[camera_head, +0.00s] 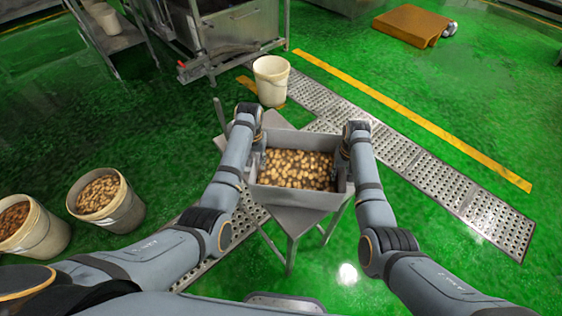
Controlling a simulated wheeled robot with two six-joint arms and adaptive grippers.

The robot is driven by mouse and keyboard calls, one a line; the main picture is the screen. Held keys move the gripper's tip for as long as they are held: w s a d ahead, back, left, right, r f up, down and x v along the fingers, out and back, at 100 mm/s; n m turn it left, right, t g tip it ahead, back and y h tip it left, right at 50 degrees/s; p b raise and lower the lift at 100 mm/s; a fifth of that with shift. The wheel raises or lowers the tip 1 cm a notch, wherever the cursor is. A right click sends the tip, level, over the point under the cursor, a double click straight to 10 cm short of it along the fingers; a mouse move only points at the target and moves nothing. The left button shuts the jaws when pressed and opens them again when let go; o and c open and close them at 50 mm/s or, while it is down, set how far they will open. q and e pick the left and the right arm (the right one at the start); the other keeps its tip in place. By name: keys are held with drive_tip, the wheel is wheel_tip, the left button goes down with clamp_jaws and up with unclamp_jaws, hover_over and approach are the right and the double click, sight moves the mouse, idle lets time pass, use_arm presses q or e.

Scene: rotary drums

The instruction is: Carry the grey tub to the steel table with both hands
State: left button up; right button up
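The grey tub (293,195) is an open rectangular bin filled with small round yellow-brown pieces. It is at the middle of the head view, over a grey metal stand (292,218) with angled legs. I cannot tell whether the tub rests on the stand or is slightly above it. My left gripper (257,160) is at the tub's left end wall, and my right gripper (342,162) is at its right end wall. The fingertips are too small and partly hidden to show whether they are closed on the walls.
A white bucket (271,80) stands beyond the tub. Two filled buckets (108,203) (32,229) stand at left. Steel equipment (235,30) is at the back left, beside a bench (112,38). An orange platform (411,25) lies far right. Green floor at right is clear around the drain grating (440,180).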

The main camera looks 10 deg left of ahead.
use_arm(q)
wheel_tip(320, 180, up, 8)
drive_tip(key=shift+r, duration=0.1)
use_arm(e)
wheel_tip(320, 180, up, 12)
idle(0.7)
drive_tip(key=shift+f, duration=0.1)
